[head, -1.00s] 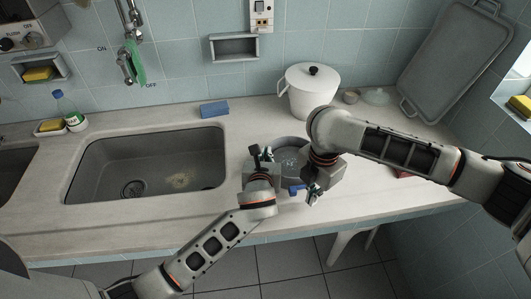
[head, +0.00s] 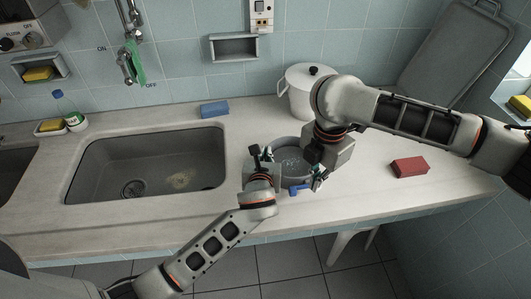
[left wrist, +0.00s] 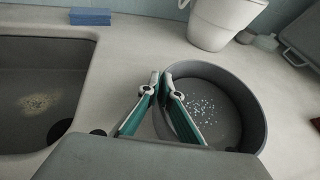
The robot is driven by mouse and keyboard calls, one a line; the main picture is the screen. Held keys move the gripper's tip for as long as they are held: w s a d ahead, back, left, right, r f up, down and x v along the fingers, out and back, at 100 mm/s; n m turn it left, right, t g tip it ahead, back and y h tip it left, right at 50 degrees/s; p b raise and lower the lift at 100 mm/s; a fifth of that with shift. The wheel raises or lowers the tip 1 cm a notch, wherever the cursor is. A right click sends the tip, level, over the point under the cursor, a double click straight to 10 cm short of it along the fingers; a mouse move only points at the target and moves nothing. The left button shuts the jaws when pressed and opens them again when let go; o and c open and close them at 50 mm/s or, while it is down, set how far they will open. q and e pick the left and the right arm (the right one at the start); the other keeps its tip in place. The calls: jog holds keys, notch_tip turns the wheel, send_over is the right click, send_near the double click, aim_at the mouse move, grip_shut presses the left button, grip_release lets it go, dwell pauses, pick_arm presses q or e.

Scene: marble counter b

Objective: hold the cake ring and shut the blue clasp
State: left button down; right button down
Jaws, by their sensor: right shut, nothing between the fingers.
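The grey cake ring (head: 290,148) stands on the counter right of the sink; it also shows in the left wrist view (left wrist: 250,105), with pale specks inside. My left gripper (head: 262,152) is at its left wall. In the left wrist view its fingers (left wrist: 163,80) close on the wall, one inside and one outside. The blue clasp (head: 299,189) is at the ring's front side in the head view; whether it is shut is too small to tell. It is hidden in the left wrist view. My right gripper (head: 319,180) is shut and empty, just right of the clasp.
A white lidded pot (head: 298,98) stands behind the ring. A red block (head: 410,167) lies to the right, and a blue sponge (head: 214,110) lies at the back by the sink (head: 150,165). The counter's front edge runs close in front of the ring.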

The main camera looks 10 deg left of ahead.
pick_arm(q)
jog(key=c, duration=2.2)
grip_release()
jog(key=v, duration=1.2)
jog(key=shift+s, duration=0.1)
